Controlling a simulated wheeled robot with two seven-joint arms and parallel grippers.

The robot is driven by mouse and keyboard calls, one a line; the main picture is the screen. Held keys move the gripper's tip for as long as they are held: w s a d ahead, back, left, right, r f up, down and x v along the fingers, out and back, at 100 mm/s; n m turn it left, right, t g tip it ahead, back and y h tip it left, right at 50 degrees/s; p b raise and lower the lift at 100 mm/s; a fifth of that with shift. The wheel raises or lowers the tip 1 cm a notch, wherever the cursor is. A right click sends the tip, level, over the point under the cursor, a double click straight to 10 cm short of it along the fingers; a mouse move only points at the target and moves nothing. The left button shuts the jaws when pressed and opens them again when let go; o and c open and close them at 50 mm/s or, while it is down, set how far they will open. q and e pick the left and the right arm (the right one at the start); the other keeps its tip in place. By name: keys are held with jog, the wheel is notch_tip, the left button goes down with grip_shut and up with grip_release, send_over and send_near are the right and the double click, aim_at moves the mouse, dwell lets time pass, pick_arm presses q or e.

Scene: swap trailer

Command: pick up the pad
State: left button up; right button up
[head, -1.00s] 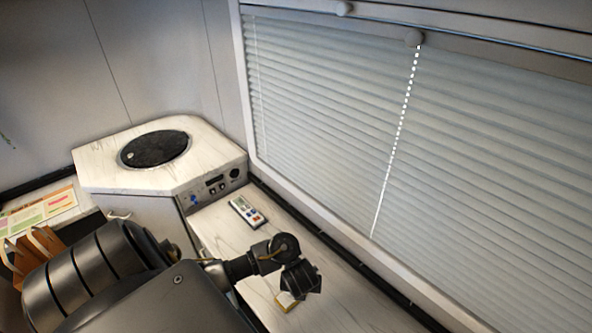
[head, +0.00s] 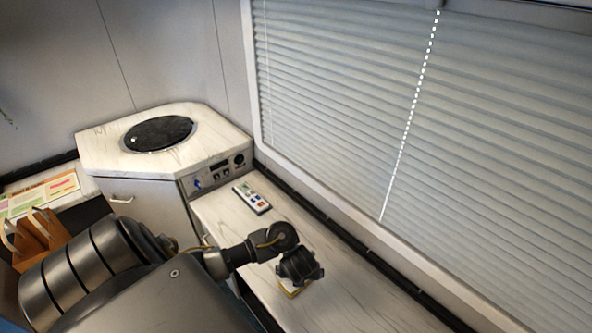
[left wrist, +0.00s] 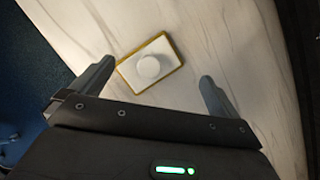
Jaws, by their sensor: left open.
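The pad (left wrist: 133,73) is a small rectangle with a yellow-brown edge and a pale round disc (left wrist: 149,67) on top. It lies on the pale marbled counter (left wrist: 206,33) in the left wrist view. In the head view only the edge of the pad (head: 293,293) shows below my left gripper (head: 300,268), which hides most of it. My left gripper also shows in the left wrist view (left wrist: 158,80), open, with one finger on either side of the pad's place in the picture and nothing between them. My right gripper is not in view.
A remote-like device (head: 252,198) lies on the counter farther back. A corner unit (head: 105,150) with a round dark top (head: 158,133) stands behind it. Window blinds (head: 330,110) border the counter on the right. A wooden organizer (head: 40,238) is at the left.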

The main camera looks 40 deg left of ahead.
pick_arm(q)
jog(key=b+x, duration=0.4)
jog(key=shift+s+a+f, duration=0.1)
jog(key=shift+s+f, duration=0.05)
jog(key=shift+s, duration=0.1)
jog(key=shift+w+a+f+b, duration=0.15)
jog(key=shift+w+f+b, duration=0.1)
jog(key=shift+f+b, duration=0.15)
jog(key=shift+r, duration=0.1)
jog(key=shift+c, duration=0.3)
jog(key=c, duration=1)
